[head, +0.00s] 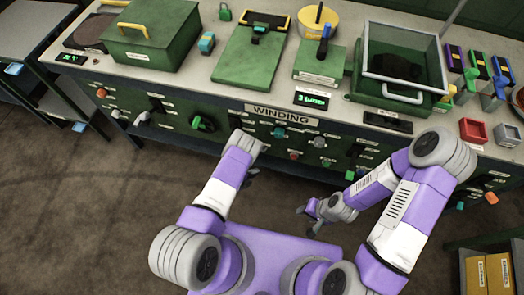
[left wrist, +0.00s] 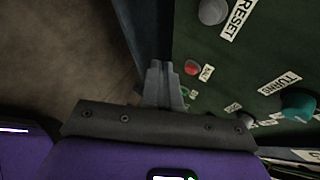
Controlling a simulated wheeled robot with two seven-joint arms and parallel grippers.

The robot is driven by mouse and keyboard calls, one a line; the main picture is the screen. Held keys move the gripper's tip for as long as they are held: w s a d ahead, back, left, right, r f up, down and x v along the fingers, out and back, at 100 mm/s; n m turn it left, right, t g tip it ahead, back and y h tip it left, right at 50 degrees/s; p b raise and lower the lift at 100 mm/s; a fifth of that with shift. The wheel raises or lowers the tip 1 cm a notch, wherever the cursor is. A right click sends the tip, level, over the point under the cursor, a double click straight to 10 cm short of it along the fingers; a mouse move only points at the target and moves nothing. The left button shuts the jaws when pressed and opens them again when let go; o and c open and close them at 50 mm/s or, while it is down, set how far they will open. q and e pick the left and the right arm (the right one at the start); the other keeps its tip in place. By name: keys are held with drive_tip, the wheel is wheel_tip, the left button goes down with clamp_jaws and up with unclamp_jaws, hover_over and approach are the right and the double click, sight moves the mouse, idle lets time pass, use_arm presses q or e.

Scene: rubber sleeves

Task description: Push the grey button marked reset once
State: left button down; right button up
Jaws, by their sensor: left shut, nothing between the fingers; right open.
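The grey reset button (left wrist: 212,10) is at the top of the left wrist view, beside its white RESET label (left wrist: 238,18). In the head view the grey button (head: 319,142) is on the green front panel, right of the teal knob (head: 279,132). My left gripper (left wrist: 163,72) is shut and empty, near the panel's lower edge and apart from the grey button. In the head view its wrist largely hides the left gripper (head: 252,172). My right gripper (head: 310,213) is open and empty, low in front of the bench, below the button.
A red button (left wrist: 191,68) and the teal TURNS knob (left wrist: 298,104) are close to the grey button. The WINDING sign (head: 282,114) is above them. Green boxes and a clear-lidded case (head: 402,60) stand on the bench top. The floor before the bench is free.

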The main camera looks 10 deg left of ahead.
use_arm(q)
drive_tip(key=w+b, duration=0.3)
drive_tip(key=w, duration=0.4)
drive_tip(key=shift+w+d, duration=0.15)
drive_tip(key=shift+w, duration=0.15)
drive_tip(key=shift+w, duration=0.1)
idle(1.6)
drive_tip(key=shift+w+b, duration=0.3)
drive_tip(key=shift+w, duration=0.35)
idle(0.6)
drive_tip(key=shift+s, duration=0.8)
drive_tip(key=shift+s, duration=0.1)
